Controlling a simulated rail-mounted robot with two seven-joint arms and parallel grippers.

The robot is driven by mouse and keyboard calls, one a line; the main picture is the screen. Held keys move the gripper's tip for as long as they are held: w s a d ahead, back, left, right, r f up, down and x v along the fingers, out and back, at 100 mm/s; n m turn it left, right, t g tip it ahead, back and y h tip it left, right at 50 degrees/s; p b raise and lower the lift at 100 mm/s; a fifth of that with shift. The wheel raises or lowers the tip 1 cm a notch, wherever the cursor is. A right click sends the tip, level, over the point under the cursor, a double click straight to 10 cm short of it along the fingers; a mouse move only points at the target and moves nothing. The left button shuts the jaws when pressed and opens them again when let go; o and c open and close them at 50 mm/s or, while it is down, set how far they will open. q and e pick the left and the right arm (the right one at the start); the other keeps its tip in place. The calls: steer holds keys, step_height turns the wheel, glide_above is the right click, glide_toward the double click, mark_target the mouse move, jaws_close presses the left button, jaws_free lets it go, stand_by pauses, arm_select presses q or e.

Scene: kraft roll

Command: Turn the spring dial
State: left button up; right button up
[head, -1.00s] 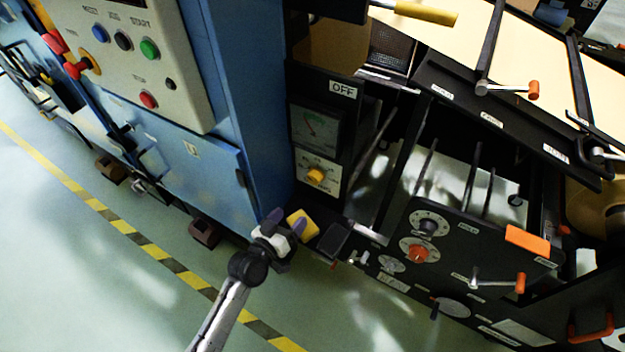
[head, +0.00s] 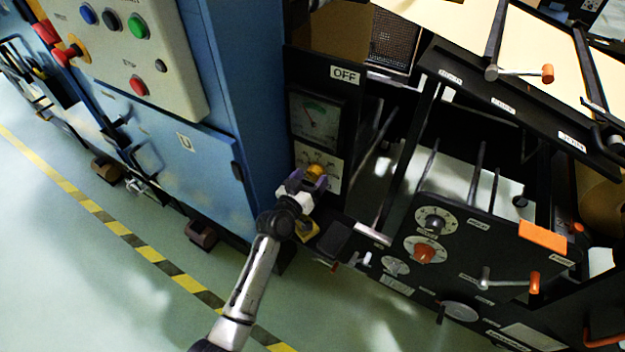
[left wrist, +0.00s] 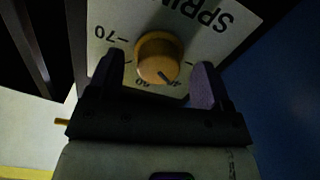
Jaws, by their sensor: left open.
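The spring dial is a round yellow knob on a white plate. In the head view the knob (head: 317,170) sits under a gauge (head: 316,118) on a black panel, partly covered by my gripper. In the left wrist view the knob (left wrist: 157,57) is close, with a dark pointer mark and an upside-down label starting "SPRIN" on its plate (left wrist: 215,30). My left gripper (head: 312,185) is open. In the left wrist view its purple fingers (left wrist: 156,82) stand on either side of the knob's lower part, with visible gaps. My right gripper is not in view.
A blue cabinet (head: 225,110) with a button panel (head: 130,50) stands close to the left. An OFF label (head: 344,74) is above the gauge. A black panel with a red dial (head: 425,252) and crank handles is to the right. Open floor lies at lower left.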

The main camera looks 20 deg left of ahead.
arm_select(q)
steer(key=shift+w+d, duration=0.15)
steer(key=shift+w, duration=0.55)
steer(key=shift+c, duration=0.4)
steer(key=shift+s, duration=0.1)
steer(key=c, duration=0.8)
steer(key=shift+r+n+p, duration=0.1)
steer(key=shift+n+p, duration=0.65)
steer(key=shift+n, duration=0.35)
steer(key=shift+c, duration=0.3)
steer(key=n+p, duration=0.1)
steer(key=n, duration=0.1)
steer(key=shift+n, duration=0.9)
